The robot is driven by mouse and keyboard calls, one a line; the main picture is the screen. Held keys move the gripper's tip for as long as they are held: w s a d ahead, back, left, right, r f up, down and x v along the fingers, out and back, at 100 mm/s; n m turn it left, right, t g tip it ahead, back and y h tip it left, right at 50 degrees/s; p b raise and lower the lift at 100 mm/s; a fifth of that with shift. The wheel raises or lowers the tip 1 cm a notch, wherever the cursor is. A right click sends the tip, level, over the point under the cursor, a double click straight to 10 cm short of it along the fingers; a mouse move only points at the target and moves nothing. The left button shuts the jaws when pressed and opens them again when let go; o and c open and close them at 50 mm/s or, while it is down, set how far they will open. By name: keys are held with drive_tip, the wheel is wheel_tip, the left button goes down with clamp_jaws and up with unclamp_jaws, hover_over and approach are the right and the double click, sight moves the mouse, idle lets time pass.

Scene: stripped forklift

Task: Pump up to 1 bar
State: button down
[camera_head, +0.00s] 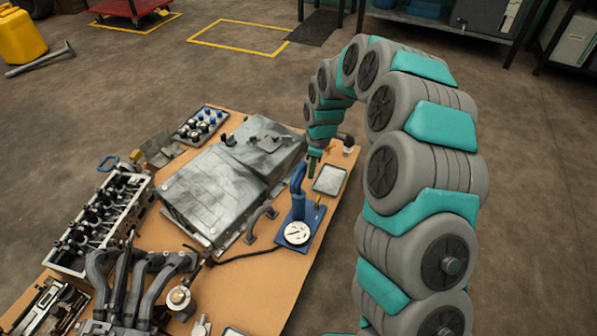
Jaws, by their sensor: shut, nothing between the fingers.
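A blue hand pump (297,205) stands on a blue base plate near the right edge of the wooden table (250,285). A round white gauge (297,233) sits at the front of its base; its reading is too small to tell. A black hose (240,258) runs from the pump to the left. My gripper (313,168) is at the end of my grey and teal arm, at the top of the pump near its blue handle. It is shut with nothing held. I cannot tell whether it touches the handle.
A large grey metal casing (215,195) lies left of the pump. A cylinder head (98,222) and exhaust manifold (140,280) lie further left. A small tray (330,180) sits right of the pump. A yellow can (20,38) stands on the floor. The floor right of the table is clear.

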wheel_tip(320, 180, up, 7)
drive_tip(key=shift+d, duration=0.35)
drive_tip(key=shift+s, duration=0.1)
idle(1.9)
drive_tip(key=s+d+r+m, duration=0.3)
drive_tip(key=s+r, duration=0.4)
drive_tip(key=s, duration=0.2)
drive_tip(key=s+d+r+m, duration=0.1)
drive_tip(key=s+d+m, duration=0.2)
drive_tip(key=s, duration=0.7)
drive_tip(key=s+d+r+m+g, duration=0.1)
drive_tip(key=s+d+m, duration=0.3)
drive_tip(key=s, duration=0.7)
drive_tip(key=s+d+r+m+g+h, duration=0.1)
drive_tip(key=s+d+m, duration=0.3)
drive_tip(key=s, duration=0.6)
drive_tip(key=shift+s+d+r+m, duration=0.2)
drive_tip(key=shift+s+r+m, duration=0.1)
drive_tip(key=shift+r+m, duration=0.65)
drive_tip(key=shift+f, duration=0.15)
